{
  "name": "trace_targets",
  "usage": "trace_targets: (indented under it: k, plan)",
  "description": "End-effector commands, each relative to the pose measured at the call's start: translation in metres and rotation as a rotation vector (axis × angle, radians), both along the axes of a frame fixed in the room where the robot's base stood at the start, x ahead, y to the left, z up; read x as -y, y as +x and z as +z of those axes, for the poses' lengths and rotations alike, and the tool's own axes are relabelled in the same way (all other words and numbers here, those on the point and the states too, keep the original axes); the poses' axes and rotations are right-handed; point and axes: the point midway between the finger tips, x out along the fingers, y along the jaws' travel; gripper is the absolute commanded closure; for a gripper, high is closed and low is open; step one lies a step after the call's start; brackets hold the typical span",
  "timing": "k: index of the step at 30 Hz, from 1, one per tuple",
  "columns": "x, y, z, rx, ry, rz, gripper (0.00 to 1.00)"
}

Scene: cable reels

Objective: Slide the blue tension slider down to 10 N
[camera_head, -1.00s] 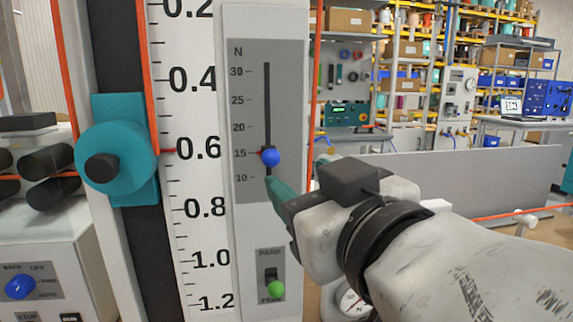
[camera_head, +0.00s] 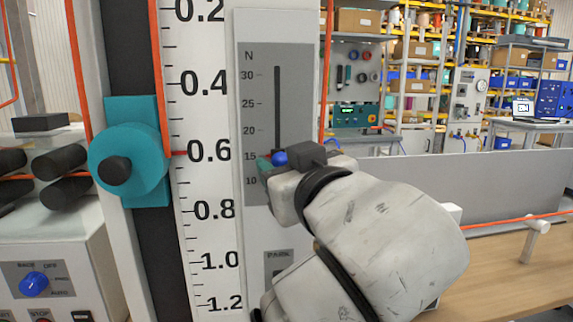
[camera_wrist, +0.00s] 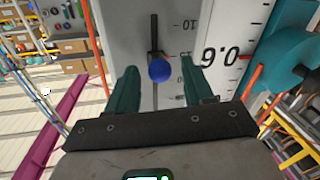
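The blue slider knob (camera_head: 280,158) sits in the vertical slot of the grey N scale panel (camera_head: 262,110), close to the 15 mark. In the wrist view the knob (camera_wrist: 159,70) shows between the two teal fingers of my gripper (camera_wrist: 160,84), with a gap on both sides. In the head view my gripper (camera_head: 268,165) is at the knob; one teal fingertip shows left of it. The gripper is open. My wrist hides the slot's lower end and part of the panel below the knob.
A teal roller (camera_head: 128,162) and a white ruler strip (camera_head: 203,185) stand left of the panel. The PARK switch panel (camera_head: 279,259) below is partly covered by my arm. An orange cable (camera_head: 325,75) runs along the panel's right side.

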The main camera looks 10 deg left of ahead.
Motion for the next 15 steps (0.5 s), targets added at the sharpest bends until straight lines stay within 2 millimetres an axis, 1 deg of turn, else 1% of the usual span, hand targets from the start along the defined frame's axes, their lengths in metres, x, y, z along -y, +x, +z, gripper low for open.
trace_targets:
  k: [1, 2, 15]
  plan:
    - [0.0000, -0.0001, 0.0000, 0.000, 0.000, 0.000, 0.53]
    - [0.0000, -0.0001, 0.0000, 0.000, 0.000, 0.000, 0.56]
    - [0.0002, -0.0002, 0.0000, 0.000, 0.000, 0.000, 0.98]
